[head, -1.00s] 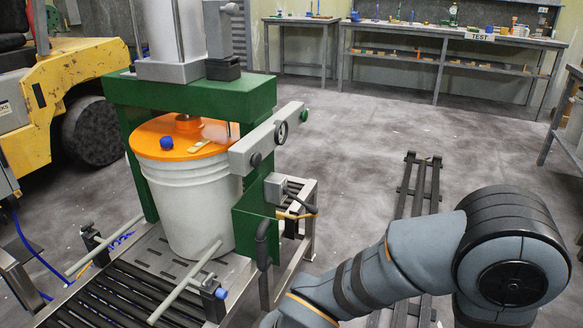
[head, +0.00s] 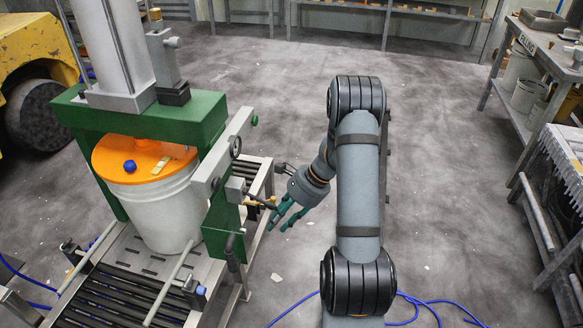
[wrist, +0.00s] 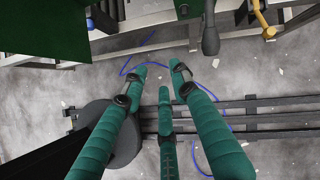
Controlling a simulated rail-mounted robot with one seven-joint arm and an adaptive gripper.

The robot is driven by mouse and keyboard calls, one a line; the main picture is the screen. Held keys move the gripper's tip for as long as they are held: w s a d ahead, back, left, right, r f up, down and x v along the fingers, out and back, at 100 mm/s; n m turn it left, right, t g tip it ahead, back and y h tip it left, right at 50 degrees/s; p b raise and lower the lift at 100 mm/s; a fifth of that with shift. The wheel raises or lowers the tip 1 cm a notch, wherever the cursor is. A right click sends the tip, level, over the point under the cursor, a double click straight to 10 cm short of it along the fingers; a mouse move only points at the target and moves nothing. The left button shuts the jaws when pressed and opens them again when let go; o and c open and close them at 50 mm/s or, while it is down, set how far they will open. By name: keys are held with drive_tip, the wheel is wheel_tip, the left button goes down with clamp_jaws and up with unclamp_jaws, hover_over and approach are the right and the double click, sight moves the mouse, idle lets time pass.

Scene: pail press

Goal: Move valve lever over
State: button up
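A grey valve box (head: 235,190) is on the right side of the green press (head: 215,225). A short dark lever (head: 262,203) sticks out from it to the right, with yellow beside it. A black-gripped handle (head: 232,253) hangs lower on the press frame. I cannot tell for sure which is the valve lever. My gripper (head: 285,221), with green fingers, is just right of the press, apart from both. In the wrist view its fingers (wrist: 165,76) are spread and empty. A dark handle (wrist: 210,36) and a yellow bent part (wrist: 262,18) show beyond the fingertips.
A white pail (head: 165,210) with an orange lid (head: 140,160) stands under the press on a roller conveyor (head: 120,295). A blue hose (head: 430,305) lies on the floor. A side table (head: 545,50) stands at right.

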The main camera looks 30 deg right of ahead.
sight(274, 205)
drive_tip(key=w+d+r+m+t+p, duration=0.3)
drive_tip(key=d+r+m+p, duration=0.2)
drive_tip(key=m, duration=0.1)
drive_tip(key=shift+m, duration=0.3)
drive_tip(key=b+x, duration=0.4)
drive_tip(key=x, duration=0.1)
drive_tip(key=d+b+x, duration=0.1)
drive_tip(key=b+x, duration=0.1)
drive_tip(key=shift+w+a+f, duration=0.2)
drive_tip(key=shift+w+f, duration=0.05)
drive_tip(key=shift+f, duration=0.15)
drive_tip(key=shift+r, duration=0.2)
drive_tip(key=shift+c, duration=0.4)
drive_tip(key=c, duration=0.5)
